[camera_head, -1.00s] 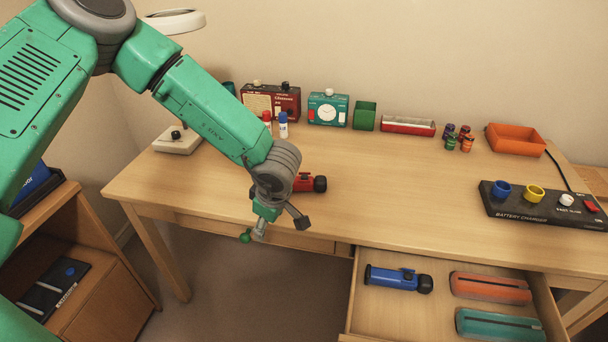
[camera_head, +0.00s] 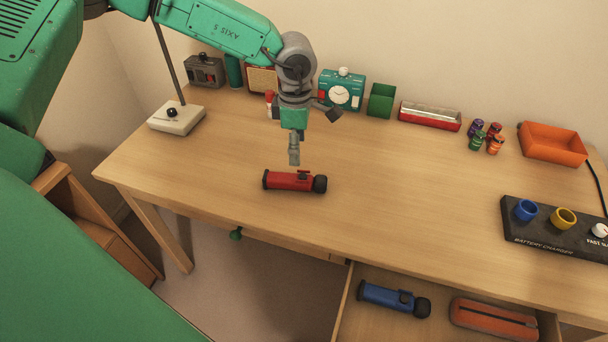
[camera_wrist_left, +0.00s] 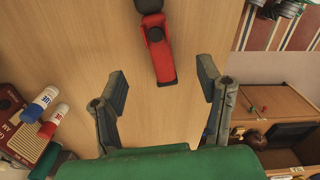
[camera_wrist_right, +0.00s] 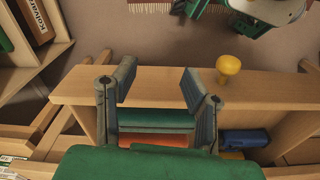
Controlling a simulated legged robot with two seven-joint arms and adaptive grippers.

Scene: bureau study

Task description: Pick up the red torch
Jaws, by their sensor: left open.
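The red torch (camera_head: 293,181) lies on its side on the desk, with its black head to the right, left of the desk's middle. It also shows in the left wrist view (camera_wrist_left: 160,50), past the fingertips and roughly centred between them. My left gripper (camera_head: 294,148) is above and just behind the torch, pointing down. In the left wrist view its two fingers (camera_wrist_left: 162,85) are spread and empty. My right gripper shows only in the right wrist view (camera_wrist_right: 158,87), with its fingers apart and nothing held, over what looks like the open drawer.
The open drawer holds a blue torch (camera_head: 393,299) and an orange case (camera_head: 494,319). A battery charger (camera_head: 560,232), orange tray (camera_head: 553,144), small batteries (camera_head: 486,136), teal clock (camera_head: 341,92), green box (camera_head: 381,101) and lamp base (camera_head: 177,118) stand around. The desk right of the torch is clear.

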